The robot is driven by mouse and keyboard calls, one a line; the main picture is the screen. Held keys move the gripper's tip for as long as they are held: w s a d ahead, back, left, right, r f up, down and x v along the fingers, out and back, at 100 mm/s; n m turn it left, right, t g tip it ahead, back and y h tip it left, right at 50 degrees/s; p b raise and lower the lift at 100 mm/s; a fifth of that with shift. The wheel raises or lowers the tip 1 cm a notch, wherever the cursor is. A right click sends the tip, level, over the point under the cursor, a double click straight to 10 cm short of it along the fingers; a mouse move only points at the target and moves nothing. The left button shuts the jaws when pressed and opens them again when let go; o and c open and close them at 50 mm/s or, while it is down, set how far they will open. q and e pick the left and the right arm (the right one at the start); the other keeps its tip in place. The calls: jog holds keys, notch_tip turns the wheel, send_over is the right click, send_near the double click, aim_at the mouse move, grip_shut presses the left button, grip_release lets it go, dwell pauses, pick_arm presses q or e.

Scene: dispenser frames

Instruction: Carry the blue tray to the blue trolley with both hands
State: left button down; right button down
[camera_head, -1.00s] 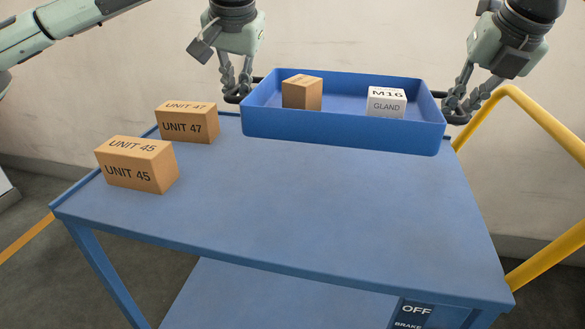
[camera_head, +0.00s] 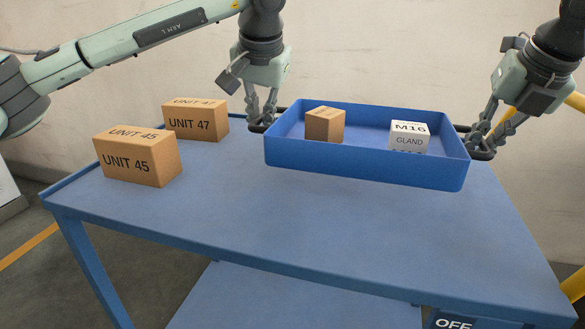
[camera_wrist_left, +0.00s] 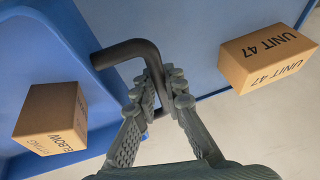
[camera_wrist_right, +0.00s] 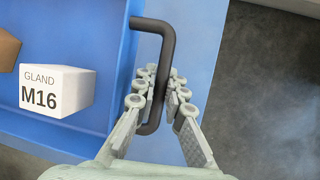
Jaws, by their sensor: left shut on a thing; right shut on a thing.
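The blue tray (camera_head: 365,167) is over the far part of the blue trolley's top (camera_head: 270,225); I cannot tell whether it touches the top. It holds a brown box (camera_head: 325,125) and a white box marked M16 GLAND (camera_head: 409,137). My left gripper (camera_head: 263,122) is shut on the tray's dark left handle, which shows in the left wrist view (camera_wrist_left: 128,50). My right gripper (camera_head: 480,147) is shut on the dark right handle, which shows in the right wrist view (camera_wrist_right: 166,50). The tray looks about level.
Two brown boxes, UNIT 45 (camera_head: 138,157) and UNIT 47 (camera_head: 195,120), stand at the trolley's left side, left of the tray. The near middle of the top is clear. A yellow rail (camera_head: 574,285) stands at the right. A wall is behind.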

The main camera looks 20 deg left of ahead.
aim_at(263, 127)
pick_arm(q)
jog(key=shift+a+f, duration=0.1)
jog(key=shift+f, duration=0.05)
pick_arm(e)
jog(key=shift+d+f, duration=0.1)
jog(key=shift+f, duration=0.05)
